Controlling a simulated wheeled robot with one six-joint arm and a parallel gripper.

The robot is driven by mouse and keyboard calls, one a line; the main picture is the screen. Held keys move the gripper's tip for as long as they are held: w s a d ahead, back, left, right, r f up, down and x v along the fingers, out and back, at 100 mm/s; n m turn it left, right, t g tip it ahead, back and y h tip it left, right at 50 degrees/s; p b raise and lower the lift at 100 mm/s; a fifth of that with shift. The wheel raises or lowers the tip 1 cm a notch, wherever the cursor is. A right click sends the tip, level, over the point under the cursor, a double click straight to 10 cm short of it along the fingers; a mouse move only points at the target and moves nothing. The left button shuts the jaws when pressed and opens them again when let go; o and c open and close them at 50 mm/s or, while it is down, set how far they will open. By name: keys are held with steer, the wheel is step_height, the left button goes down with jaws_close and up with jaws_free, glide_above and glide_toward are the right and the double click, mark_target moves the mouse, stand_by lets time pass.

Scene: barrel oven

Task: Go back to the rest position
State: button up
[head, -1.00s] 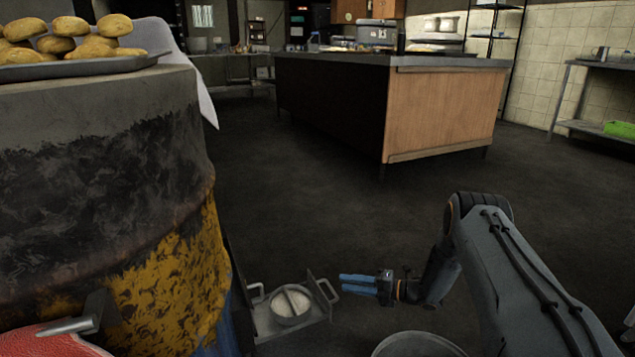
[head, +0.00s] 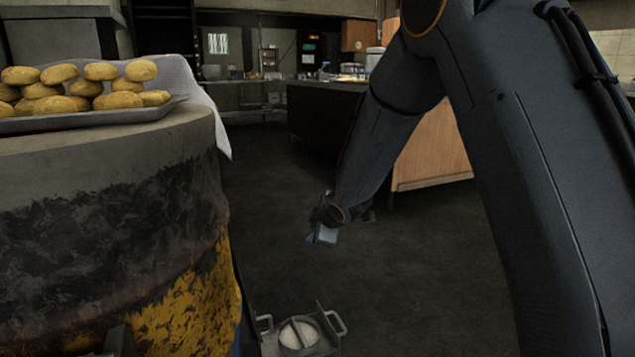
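My gripper (head: 322,236) hangs over the open floor near the middle of the head view, at the end of my raised arm. Its blue fingers point down and toward the camera. They are small and seen nearly end-on, so I cannot tell whether they are open or shut. No object shows in them. My arm fills much of the right side of the view.
The barrel oven (head: 110,230) stands close on the left, with a tray (head: 100,121) of buns (head: 122,100) on top. A metal carrier (head: 325,345) with a round pot (head: 298,334) sits on the floor at the bottom. A kitchen counter (head: 432,160) stands behind my arm. The middle floor is clear.

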steer(key=s+r+m+g+h+p, duration=0.1)
steer(key=s+r+m+g, duration=0.25)
steer(key=s, duration=1.35)
steer(key=s+r+m+g+p, duration=0.1)
steer(key=s+r+m+g, duration=0.2)
steer(key=s, duration=1.3)
steer(key=s+r+m+g+h+p, duration=0.15)
steer(key=s+r+m, duration=0.25)
steer(key=s, duration=1.3)
steer(key=d+r+m+p, duration=0.2)
steer(key=d+r+p, duration=0.4)
steer(key=r+p, duration=0.3)
steer(key=d+r+m+p, duration=0.2)
steer(key=d+r+p, duration=0.5)
steer(key=p, duration=0.9)
steer(key=d+r+m+h+p, duration=0.1)
steer(key=d+r+m+p, duration=0.1)
steer(key=d+r+p, duration=0.5)
step_height(320, 180, up, 6)
steer(key=p, duration=0.5)
steer(key=shift+s+m+g, duration=0.2)
steer(key=shift+m+g, duration=0.1)
steer(key=shift+m, duration=0.05)
